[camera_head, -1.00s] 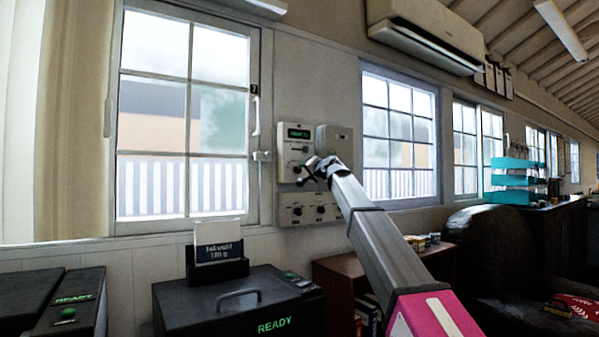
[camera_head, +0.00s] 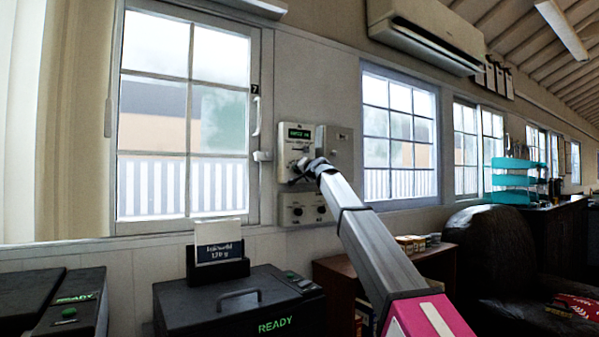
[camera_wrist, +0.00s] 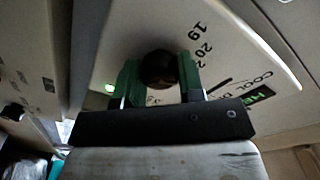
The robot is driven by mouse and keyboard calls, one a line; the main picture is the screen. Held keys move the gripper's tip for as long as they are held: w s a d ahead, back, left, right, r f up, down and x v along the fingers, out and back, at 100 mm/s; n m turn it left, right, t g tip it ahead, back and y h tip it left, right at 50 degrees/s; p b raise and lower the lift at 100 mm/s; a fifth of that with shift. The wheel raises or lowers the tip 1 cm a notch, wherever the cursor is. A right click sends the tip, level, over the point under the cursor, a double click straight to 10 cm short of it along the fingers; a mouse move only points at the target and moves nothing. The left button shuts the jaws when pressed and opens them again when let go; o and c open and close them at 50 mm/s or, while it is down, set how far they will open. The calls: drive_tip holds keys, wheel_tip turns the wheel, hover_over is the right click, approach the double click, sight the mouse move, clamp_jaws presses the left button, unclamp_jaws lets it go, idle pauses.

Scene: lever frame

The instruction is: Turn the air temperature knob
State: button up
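The control panel (camera_head: 296,135) is a pale box on the wall between two windows, with a small green display at its top. My gripper (camera_head: 305,166) is at its lower part and hides the knob in the head view. In the wrist view, a round dark knob (camera_wrist: 160,68) sits between the two green fingers of my gripper (camera_wrist: 160,78). The fingers lie close against both sides of the knob, and the gripper looks shut on it. Numbers such as 19 and 20 are printed around the knob. The panel's lettering includes COOL. A green light glows left of the fingers.
A lower panel (camera_head: 305,209) with dark knobs is just below, and a grey box (camera_head: 338,150) adjoins on the right. A window handle (camera_head: 256,115) is to the left. A black machine (camera_head: 240,300) and a brown shelf (camera_head: 335,270) stand below.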

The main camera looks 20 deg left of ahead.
drive_tip(key=shift+n, duration=2.9)
drive_tip(key=o, duration=0.9)
drive_tip(key=v, duration=1.1)
drive_tip(key=shift+f, duration=0.15)
